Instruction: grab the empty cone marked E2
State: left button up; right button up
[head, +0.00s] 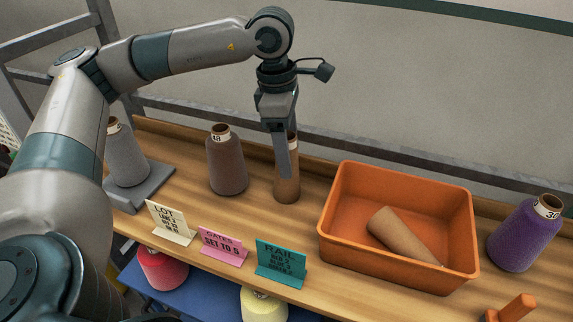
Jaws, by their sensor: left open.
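A bare brown cone (288,190) stands upright on the wooden shelf, left of the orange bin. No E2 mark can be read on it. My left gripper (285,160) points down at this cone, open, with a finger overlapping the cone's upper part in the picture. I cannot tell whether they touch. Another bare cardboard cone (402,235) lies on its side in the orange bin (345,242), its mark not visible. My right gripper is not in view.
A brown yarn cone (227,165) stands close to the left. A grey cone (126,158) stands on a grey stand, and a purple cone (525,235) is at the right. Cream (171,223), pink (223,244) and teal (281,263) cards line the shelf's front edge.

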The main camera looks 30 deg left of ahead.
pick_arm(q)
jog(key=shift+w+d+f, duration=0.1)
jog(key=shift+f, duration=0.25)
jog(key=shift+c, duration=0.6)
jog(key=c, duration=1.2)
jog(key=shift+r, duration=0.1)
